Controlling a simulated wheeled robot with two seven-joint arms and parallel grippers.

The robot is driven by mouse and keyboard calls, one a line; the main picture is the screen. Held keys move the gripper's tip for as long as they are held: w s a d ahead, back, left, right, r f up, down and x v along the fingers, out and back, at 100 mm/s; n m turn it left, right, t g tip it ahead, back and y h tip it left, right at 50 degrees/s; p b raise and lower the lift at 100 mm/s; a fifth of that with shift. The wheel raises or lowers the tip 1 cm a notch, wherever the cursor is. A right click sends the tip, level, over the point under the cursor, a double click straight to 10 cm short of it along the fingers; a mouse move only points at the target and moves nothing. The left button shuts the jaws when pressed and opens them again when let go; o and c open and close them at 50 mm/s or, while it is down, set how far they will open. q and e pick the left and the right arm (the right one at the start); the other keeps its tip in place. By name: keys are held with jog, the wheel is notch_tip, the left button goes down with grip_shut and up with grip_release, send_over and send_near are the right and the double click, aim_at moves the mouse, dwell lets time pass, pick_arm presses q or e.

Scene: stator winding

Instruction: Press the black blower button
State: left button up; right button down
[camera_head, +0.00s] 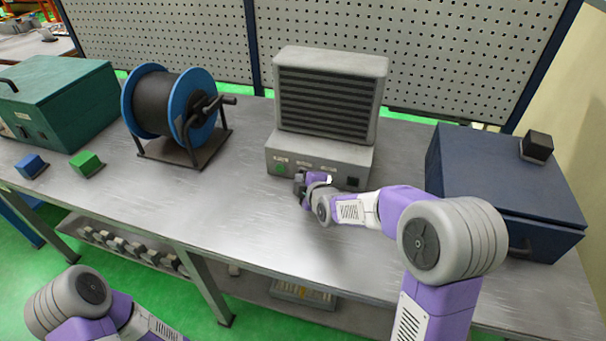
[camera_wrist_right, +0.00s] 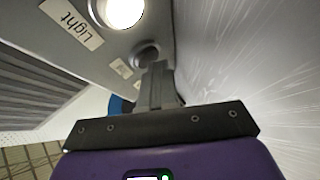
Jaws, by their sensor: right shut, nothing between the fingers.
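The blower (camera_head: 328,98) is a grey box with a dark louvred front, standing at the back of the bench. Its lower front panel has a green button (camera_head: 281,169) at the left and a black square button (camera_head: 352,182) at the right. My right gripper (camera_head: 299,187) is at the panel's left part, near the green button, and hides part of the panel. In the right wrist view its shut, empty fingers (camera_wrist_right: 157,85) overlap a dark round button (camera_wrist_right: 146,54); contact cannot be told. A lit white button (camera_wrist_right: 122,12) labelled "Light" is beside it. My left gripper is out of view.
A blue cable reel (camera_head: 170,103) and a green box (camera_head: 62,100) stand to the left. Small blue (camera_head: 32,166) and green (camera_head: 86,164) blocks lie before them. A dark blue cabinet (camera_head: 500,175) is at the right. The front middle of the bench is clear.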

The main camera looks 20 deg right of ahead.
jog(key=shift+s+a, duration=0.35)
jog(key=shift+s, duration=0.3)
jog(key=shift+s+a+r+p, duration=0.1)
jog(key=shift+s+a+p, duration=0.45)
jog(key=shift+s, duration=0.2)
jog(key=shift+s+a+p, duration=0.55)
jog(key=shift+s, duration=0.2)
jog(key=shift+s+a, duration=0.3)
jog(key=shift+s, duration=0.25)
